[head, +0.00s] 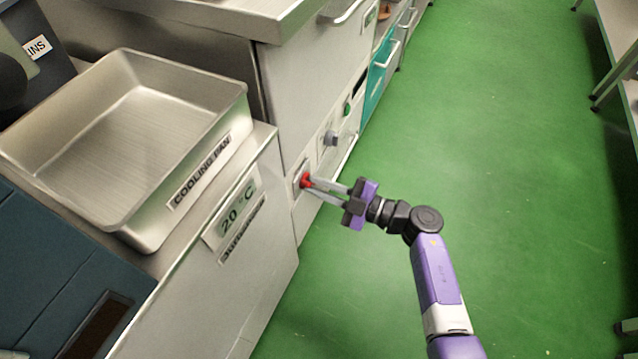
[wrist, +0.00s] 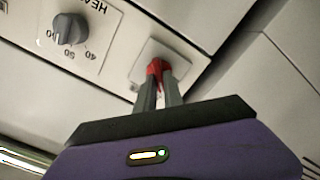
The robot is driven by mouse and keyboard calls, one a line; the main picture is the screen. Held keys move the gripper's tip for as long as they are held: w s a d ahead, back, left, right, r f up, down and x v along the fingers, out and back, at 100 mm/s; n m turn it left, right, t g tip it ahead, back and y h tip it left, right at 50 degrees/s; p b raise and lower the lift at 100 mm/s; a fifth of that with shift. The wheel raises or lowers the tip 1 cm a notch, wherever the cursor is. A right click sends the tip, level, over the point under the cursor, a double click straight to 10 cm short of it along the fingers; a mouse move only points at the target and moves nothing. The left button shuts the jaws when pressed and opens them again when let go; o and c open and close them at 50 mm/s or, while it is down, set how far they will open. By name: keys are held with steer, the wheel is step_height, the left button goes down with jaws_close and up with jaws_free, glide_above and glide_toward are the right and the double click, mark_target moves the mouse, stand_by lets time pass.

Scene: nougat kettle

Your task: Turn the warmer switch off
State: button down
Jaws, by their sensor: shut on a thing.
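The warmer switch is a small red switch (head: 305,180) on a pale plate on the front of the steel cabinet. It also shows in the wrist view (wrist: 155,66), upper middle. My gripper (head: 309,184) reaches it from the right, and its two grey fingers are closed on the red switch. In the wrist view my gripper (wrist: 158,80) has its fingertips on the red part and partly hides it. Which position the switch is in cannot be told.
A grey heat knob (wrist: 70,28) with numbers sits beside the switch; it also shows in the head view (head: 330,138). A green button (head: 347,108) is further along the panel. A cooling pan (head: 205,175) stands on the left counter. The green floor (head: 480,130) is clear.

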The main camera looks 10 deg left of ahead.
steer(key=n, duration=0.3)
steer(key=n+b, duration=0.1)
steer(key=n, duration=0.4)
steer(key=shift+s+f+n, duration=0.1)
steer(key=shift+f+n, duration=0.2)
steer(key=shift+n+b, duration=0.3)
steer(key=c, duration=1.5)
jaws_free()
steer(key=shift+o, duration=0.2)
steer(key=shift+r, duration=0.1)
steer(key=p+v, duration=0.2)
steer(key=v, duration=0.6)
steer(key=shift+p, duration=0.4)
